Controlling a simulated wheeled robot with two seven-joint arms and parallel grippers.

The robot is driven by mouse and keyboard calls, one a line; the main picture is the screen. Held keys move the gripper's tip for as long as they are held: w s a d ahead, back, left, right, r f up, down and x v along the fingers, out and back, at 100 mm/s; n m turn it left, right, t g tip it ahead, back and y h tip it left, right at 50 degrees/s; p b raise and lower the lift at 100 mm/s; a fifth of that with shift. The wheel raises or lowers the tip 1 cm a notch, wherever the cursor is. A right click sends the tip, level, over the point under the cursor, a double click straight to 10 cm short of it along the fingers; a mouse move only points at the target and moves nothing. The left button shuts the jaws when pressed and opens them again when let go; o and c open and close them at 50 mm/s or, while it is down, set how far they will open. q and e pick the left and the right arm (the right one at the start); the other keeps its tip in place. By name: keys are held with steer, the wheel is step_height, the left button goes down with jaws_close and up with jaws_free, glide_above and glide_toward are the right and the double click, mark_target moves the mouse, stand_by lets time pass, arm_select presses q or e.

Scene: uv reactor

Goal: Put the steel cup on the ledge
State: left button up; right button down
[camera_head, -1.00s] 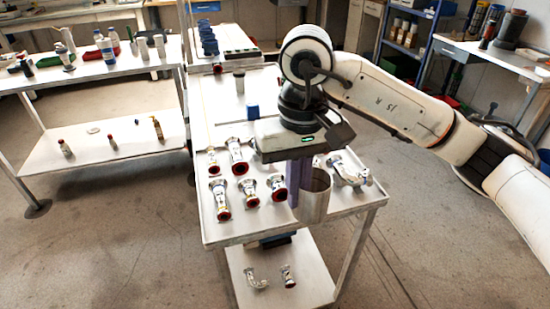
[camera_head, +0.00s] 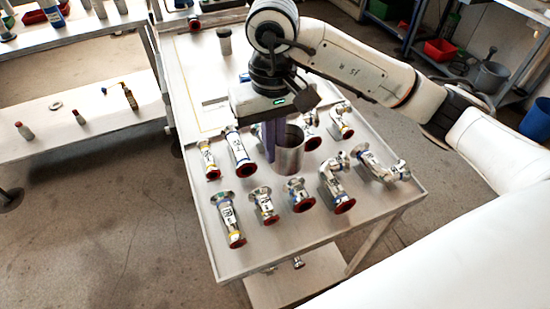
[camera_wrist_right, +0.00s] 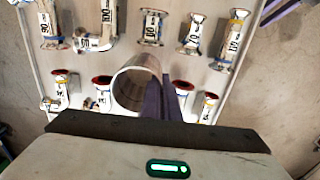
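The steel cup (camera_head: 291,152) is a plain grey metal cylinder, upright above the steel table among the pipe fittings. It also shows in the right wrist view, open mouth toward the camera (camera_wrist_right: 128,92). My right gripper (camera_head: 270,142) has purple fingers at the cup's left side in the head view. In the right wrist view the fingers (camera_wrist_right: 163,98) are close together at the cup's rim, pinching its wall. The cup's underside clearance is hard to judge. My left gripper is not in view. I cannot tell which surface is the ledge.
Several pipe fittings with red ends, such as one at the front left (camera_head: 230,222), stand around and below the cup on the table (camera_head: 250,258). A bare bordered panel (camera_head: 197,70) lies farther back, with a small grey cylinder (camera_head: 224,40). A shelf unit (camera_head: 80,130) stands left.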

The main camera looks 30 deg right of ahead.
mark_target(273, 167)
steer(key=shift+f, duration=2)
steer(key=shift+f, duration=0.15)
steer(key=c, duration=2)
jaws_free()
